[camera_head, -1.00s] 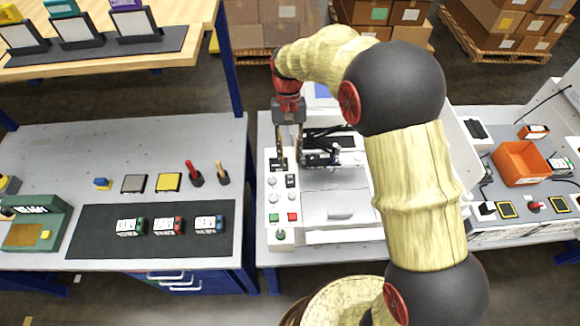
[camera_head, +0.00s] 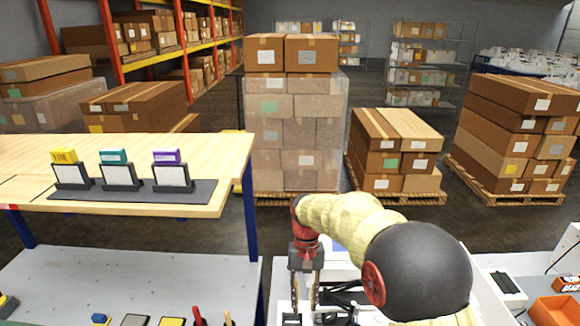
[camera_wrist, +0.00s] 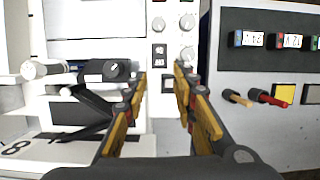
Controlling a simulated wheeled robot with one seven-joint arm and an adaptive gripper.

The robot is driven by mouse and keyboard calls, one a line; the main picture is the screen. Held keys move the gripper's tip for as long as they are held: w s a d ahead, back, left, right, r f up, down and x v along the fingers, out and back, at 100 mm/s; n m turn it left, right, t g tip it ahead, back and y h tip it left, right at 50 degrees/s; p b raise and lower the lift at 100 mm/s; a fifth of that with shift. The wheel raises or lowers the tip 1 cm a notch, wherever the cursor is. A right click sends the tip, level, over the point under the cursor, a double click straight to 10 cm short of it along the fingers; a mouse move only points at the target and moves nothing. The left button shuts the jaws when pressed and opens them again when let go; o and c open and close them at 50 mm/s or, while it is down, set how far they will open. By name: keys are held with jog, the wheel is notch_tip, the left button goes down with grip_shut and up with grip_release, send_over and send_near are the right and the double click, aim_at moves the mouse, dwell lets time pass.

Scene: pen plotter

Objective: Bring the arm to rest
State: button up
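My gripper (camera_head: 304,308) hangs from my arm, pointing down over the white plotter machine (camera_head: 342,268), low in the head view. In the wrist view, its two fingers (camera_wrist: 162,84) stand apart with nothing between them, so it is open. Past the fingertips is the plotter's white front panel (camera_wrist: 170,25) with knobs and small black switches. The plotter's black carriage (camera_wrist: 105,70) with a pale cylinder is left of the fingers, apart from them. My arm bends up and over the plotter. The lower plotter is cut off in the head view.
A wooden shelf (camera_head: 120,212) with yellow, teal and purple cards in holders is at left, above a grey bench (camera_head: 60,275). An orange bin (camera_head: 555,311) is at lower right. Stacked cartons (camera_head: 295,125) stand behind.

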jog(key=s+d+r+t+b, duration=0.4)
jog(key=s+d, duration=0.3)
jog(key=s, duration=0.5)
jog(key=s+d+r+t+b, duration=0.4)
jog(key=s+d, duration=0.3)
jog(key=s, duration=0.5)
jog(key=shift+s+r+t, duration=0.3)
jog(key=shift+r+t, duration=0.15)
jog(key=shift+t, duration=0.05)
jog(key=shift+d, duration=0.15)
